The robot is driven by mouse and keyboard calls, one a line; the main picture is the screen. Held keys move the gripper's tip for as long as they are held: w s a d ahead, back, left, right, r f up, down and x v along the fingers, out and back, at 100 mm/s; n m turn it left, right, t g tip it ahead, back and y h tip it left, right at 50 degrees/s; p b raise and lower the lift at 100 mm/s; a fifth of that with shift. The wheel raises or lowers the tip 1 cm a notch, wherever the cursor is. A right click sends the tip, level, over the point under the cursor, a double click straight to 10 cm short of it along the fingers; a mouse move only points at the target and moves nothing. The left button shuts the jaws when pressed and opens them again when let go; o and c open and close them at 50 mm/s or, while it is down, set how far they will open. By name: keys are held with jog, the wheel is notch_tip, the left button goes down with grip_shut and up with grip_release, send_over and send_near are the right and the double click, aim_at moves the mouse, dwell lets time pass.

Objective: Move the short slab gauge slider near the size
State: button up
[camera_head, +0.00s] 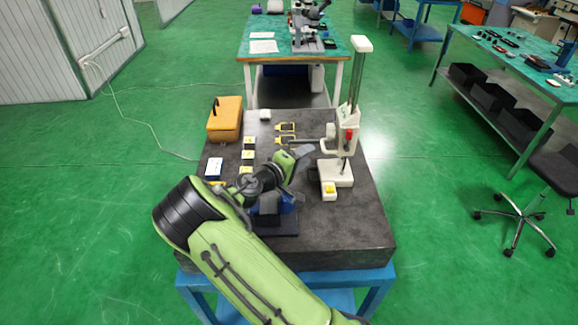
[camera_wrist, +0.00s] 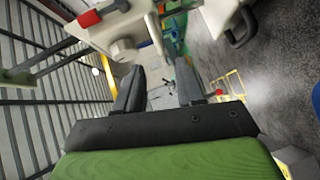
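In the wrist view the red part (camera_wrist: 90,18) and white body (camera_wrist: 125,38) show at the upper left. My gripper (camera_head: 304,152) is left of the slider, pointing towards it. In the wrist view its two fingers (camera_wrist: 160,70) are apart with nothing held between them. I cannot read any size on the scale.
An orange box (camera_head: 225,120) sits at the slab's back left. Several small yellow-and-white blocks (camera_head: 248,155) line its left side. Yellow-framed pieces (camera_head: 285,127) lie behind my gripper. A small white block with yellow (camera_head: 329,191) is before the gauge. The slab's front right is clear.

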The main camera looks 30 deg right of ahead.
jog(key=v, duration=0.8)
jog(key=shift+s+a, duration=0.1)
jog(key=s+m+g+y, duration=0.3)
jog(key=s+m+y, duration=0.1)
jog(key=s+y, duration=0.45)
jog(key=s+a+r+n+t+y, duration=0.1)
jog(key=s+a+r+y, duration=0.2)
jog(key=s, duration=0.6)
jog(key=s+a+r+t+y, duration=0.2)
jog(key=s+a+r, duration=0.3)
jog(key=s, duration=0.5)
jog(key=a+y, duration=0.1)
jog(key=a, duration=0.1)
jog(key=shift+s+a+r+n+y, duration=0.25)
jog(key=shift+a+r+n+y, duration=0.1)
jog(key=shift+n, duration=0.05)
